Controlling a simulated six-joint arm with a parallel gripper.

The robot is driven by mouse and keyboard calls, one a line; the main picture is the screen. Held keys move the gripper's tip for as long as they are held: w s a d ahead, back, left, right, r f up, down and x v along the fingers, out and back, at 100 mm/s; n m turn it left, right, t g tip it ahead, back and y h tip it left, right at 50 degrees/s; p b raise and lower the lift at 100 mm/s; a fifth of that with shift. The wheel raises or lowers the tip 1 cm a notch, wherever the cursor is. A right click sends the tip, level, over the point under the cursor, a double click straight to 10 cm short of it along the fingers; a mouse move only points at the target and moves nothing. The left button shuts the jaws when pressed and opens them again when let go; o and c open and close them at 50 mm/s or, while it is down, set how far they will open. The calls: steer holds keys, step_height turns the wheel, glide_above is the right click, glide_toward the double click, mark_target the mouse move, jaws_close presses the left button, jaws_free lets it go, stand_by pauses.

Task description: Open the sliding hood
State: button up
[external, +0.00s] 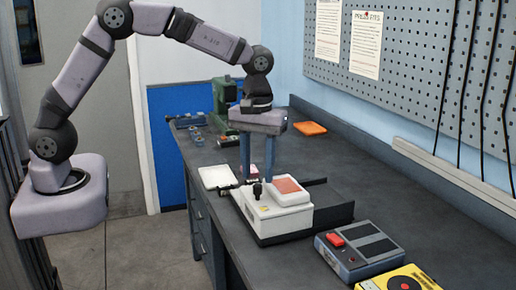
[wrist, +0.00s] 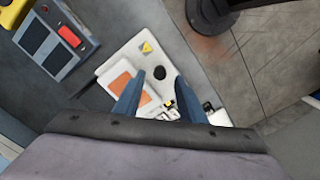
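The sliding hood (external: 277,213) is a white box with an orange-red top panel (external: 290,186), sitting at the left part of a dark base (external: 330,203) whose bare rails extend right. A black knob (external: 257,189) stands on its top; the wrist view also shows the knob (wrist: 159,73), the orange panel (wrist: 121,84) and a yellow triangle label (wrist: 147,47). My gripper (external: 257,177) points down above the knob, its two blue fingers apart. In the wrist view the knob lies between the fingertips (wrist: 159,76). I cannot tell whether the fingertips reach knob height.
A white tray (external: 216,177) lies just left of the hood. A grey device with a red button (external: 359,250) and a yellow device (external: 400,282) are at the near right. An orange tray (external: 310,128) and a green machine (external: 231,113) stand farther back. The bench right of the rails is clear.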

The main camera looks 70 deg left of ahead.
mark_target(258, 185)
steer(key=shift+f+p, duration=0.4)
steer(key=shift+f, duration=1.35)
steer(key=shift+c, duration=0.2)
jaws_close()
steer(key=w+p, duration=0.4)
steer(key=w, duration=0.5)
steer(key=shift+w+r+p, duration=0.1)
steer(key=shift+r+p, duration=0.1)
steer(key=shift+p, duration=0.15)
steer(key=shift+w+f+p, duration=0.15)
steer(key=shift+w+p, duration=0.25)
steer(key=shift+w, duration=0.55)
steer(key=shift+o, duration=0.2)
jaws_free()
